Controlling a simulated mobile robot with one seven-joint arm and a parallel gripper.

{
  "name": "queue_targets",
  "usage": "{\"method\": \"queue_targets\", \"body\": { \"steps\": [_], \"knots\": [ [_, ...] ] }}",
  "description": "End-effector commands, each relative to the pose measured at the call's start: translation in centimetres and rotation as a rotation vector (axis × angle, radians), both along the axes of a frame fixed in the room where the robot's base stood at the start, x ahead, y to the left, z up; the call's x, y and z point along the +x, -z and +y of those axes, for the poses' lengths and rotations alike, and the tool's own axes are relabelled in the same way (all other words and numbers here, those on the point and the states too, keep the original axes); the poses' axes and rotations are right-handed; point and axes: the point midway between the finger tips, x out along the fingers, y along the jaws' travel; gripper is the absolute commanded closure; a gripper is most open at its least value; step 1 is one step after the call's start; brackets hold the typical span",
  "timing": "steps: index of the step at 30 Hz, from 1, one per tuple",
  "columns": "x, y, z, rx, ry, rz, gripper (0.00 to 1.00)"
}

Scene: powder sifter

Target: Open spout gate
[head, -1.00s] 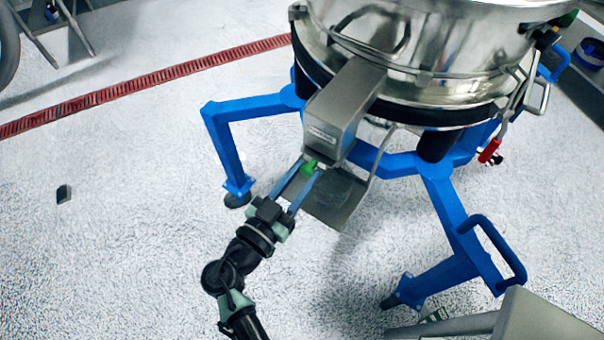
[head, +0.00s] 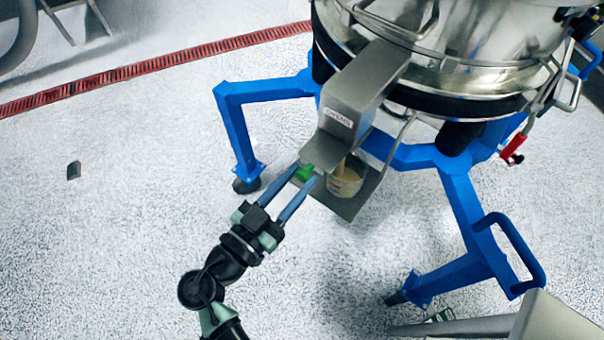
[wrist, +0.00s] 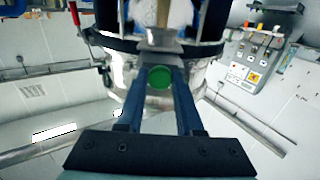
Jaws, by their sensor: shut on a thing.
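The metal spout (head: 350,105) juts down and forward from the sifter, with a pale label on its face. A green knob (head: 303,174) sits at its lower end, on the gate's small metal plate (head: 326,152). My gripper (head: 305,175) has its blue fingers closed on either side of the knob. In the wrist view the round green knob (wrist: 159,77) sits between the fingertips (wrist: 160,72). The plate is drawn out toward my gripper from under the spout. Pale tan material shows below the outlet, above a light round container (head: 346,180).
The container stands on a metal shelf (head: 348,209) under the spout. Blue frame legs (head: 236,130) stand left and right of it. A metal surface (head: 560,322) is at the lower right. The speckled floor at left is mostly clear.

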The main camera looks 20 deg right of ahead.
Motion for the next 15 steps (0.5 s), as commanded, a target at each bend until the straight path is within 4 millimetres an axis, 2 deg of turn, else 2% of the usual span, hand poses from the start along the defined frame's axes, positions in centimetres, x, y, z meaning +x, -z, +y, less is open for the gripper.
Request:
{"method": "queue_targets", "body": {
  "steps": [3, 4, 8, 15],
  "knots": [
    [0.04, -0.04, -0.02, -0.001, 0.000, 0.001, 1.00],
    [0.03, -0.04, -0.03, -0.001, 0.000, 0.001, 0.59],
    [0.04, -0.04, -0.04, -0.001, 0.000, 0.001, 0.36],
    [0.04, -0.02, -0.07, 0.000, 0.000, 0.001, 0.34]
  ]
}}
